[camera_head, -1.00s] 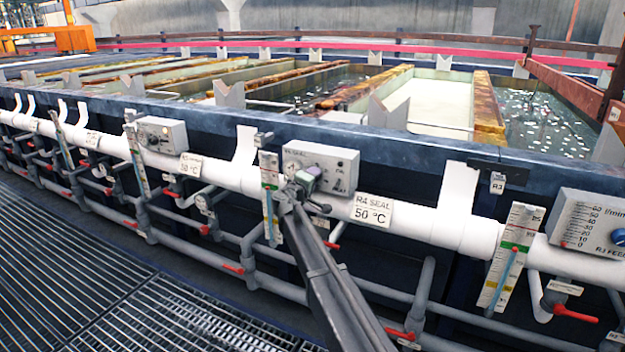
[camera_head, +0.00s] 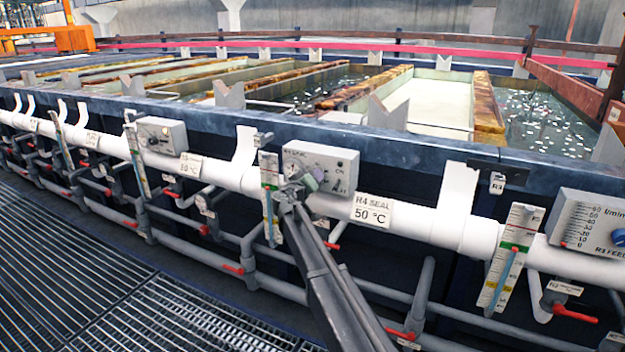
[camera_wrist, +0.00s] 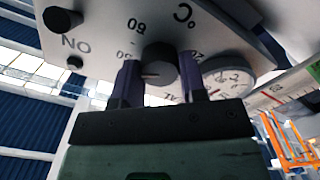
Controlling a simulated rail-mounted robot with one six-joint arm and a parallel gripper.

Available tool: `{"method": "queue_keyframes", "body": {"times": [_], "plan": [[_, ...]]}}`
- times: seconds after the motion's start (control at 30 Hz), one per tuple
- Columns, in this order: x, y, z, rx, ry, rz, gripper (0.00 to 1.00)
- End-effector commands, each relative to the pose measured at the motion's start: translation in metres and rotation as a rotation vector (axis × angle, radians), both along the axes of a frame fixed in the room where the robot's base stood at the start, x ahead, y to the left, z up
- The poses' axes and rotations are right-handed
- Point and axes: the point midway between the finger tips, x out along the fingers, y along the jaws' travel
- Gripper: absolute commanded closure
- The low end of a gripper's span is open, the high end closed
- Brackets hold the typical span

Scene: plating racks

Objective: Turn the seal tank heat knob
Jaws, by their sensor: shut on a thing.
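The seal tank heat knob (camera_wrist: 159,62) is a dark round knob on a light grey control box, with a small red mark on it. In the wrist view it sits between the two purple fingers of my gripper (camera_wrist: 160,77), which is shut on it. The box's printed numbers and °C sign appear upside down there. In the head view the control box (camera_head: 336,160) stands above the white pipe, left of the "R4 SEAL 50 °C" label (camera_head: 372,212). My gripper (camera_head: 297,184) covers the box's lower left there and hides the knob.
A round dial gauge (camera_wrist: 228,80) sits close beside the right finger in the wrist view. A level gauge (camera_head: 270,190) stands just left of my gripper in the head view. The white pipe (camera_head: 425,223) runs below the box. Black buttons (camera_wrist: 60,19) protrude from its face.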

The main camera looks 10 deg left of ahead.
Motion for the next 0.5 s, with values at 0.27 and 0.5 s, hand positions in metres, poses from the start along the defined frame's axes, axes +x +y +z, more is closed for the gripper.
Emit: {"method": "queue_keyframes", "body": {"times": [0.27, 0.5], "plan": [[-0.0011, -0.0002, -0.0004, 0.005, -0.001, -0.001, 0.85], [-0.0008, -0.0002, -0.0004, 0.004, -0.001, -0.001, 0.41]]}}
